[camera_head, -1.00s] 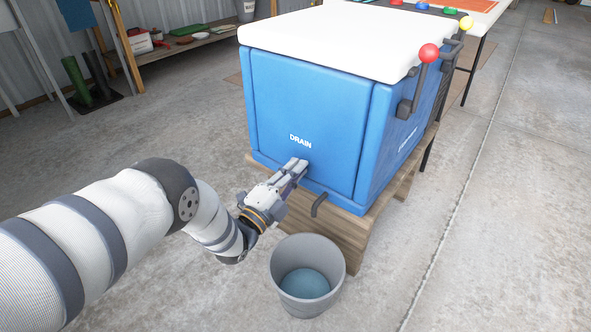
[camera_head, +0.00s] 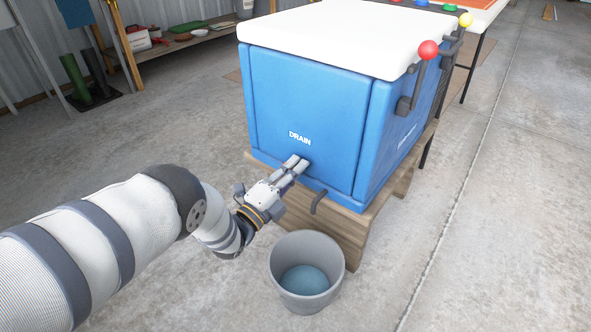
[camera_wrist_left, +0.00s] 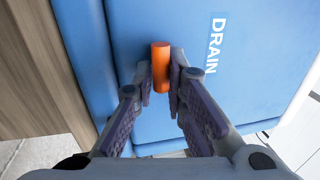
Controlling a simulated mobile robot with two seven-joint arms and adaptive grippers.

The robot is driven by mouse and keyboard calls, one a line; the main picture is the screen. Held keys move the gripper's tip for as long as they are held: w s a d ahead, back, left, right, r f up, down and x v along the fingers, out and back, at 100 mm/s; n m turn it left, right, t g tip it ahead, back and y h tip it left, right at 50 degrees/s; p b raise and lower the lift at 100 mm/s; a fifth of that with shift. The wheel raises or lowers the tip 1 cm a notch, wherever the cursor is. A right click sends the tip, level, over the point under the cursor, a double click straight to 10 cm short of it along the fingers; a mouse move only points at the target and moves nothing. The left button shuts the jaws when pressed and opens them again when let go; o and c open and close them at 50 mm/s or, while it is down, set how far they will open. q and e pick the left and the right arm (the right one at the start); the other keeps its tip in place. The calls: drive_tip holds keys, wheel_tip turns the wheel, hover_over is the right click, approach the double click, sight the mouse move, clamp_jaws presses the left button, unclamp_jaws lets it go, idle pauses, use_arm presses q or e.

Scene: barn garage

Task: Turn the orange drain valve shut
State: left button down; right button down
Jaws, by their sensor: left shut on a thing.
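The orange drain valve handle (camera_wrist_left: 161,68) shows in the left wrist view, against the blue front of the cooler (camera_head: 300,110), below the word DRAIN in the head view. My left gripper (camera_head: 298,163) reaches in from the left, its fingers at the lower front of the cooler. In the left wrist view my left gripper (camera_wrist_left: 163,78) is shut on the handle, one finger on each side. In the head view the fingers hide the handle. A dark bent spout (camera_head: 318,202) sticks out at the lower front. My right gripper is not in view.
A grey bucket (camera_head: 307,272) with bluish liquid stands on the floor under the spout. The cooler sits on a wooden stand (camera_head: 345,238). Concrete floor lies open to the right.

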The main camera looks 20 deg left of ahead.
use_arm(q)
drive_tip(key=c, duration=1.7)
unclamp_jaws()
drive_tip(key=shift+w+a+r, duration=0.1)
drive_tip(key=shift+a+r, duration=0.15)
drive_tip(key=shift+a, duration=0.15)
drive_tip(key=shift+o, duration=0.2)
drive_tip(key=shift+f, duration=0.15)
drive_tip(key=v, duration=1.2)
drive_tip(key=shift+d+f, duration=0.1)
drive_tip(key=shift+f, duration=0.05)
